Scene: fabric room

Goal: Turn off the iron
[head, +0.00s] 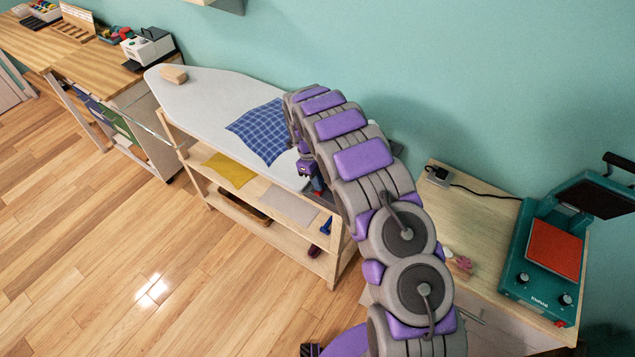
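The ironing board (205,95) has a pale grey top and stands against the teal wall. A blue checked cloth (262,130) lies on it. My arm crosses the board's right end. My gripper (314,183) is small and partly hidden at the board's front edge, beside the cloth, and I cannot see whether its fingers are open or shut. A small red and blue patch (318,185) shows right by it; I cannot tell what it is. No iron shows clearly; the board's right end is mostly hidden behind my arm.
Shelves under the board hold a yellow cloth (230,170) and a grey cloth (290,206). At right, a table (460,225) carries a teal heat press (540,260) and a small corded box (438,176). A wooden block (173,74) sits on the board's left end. The floor at left is clear.

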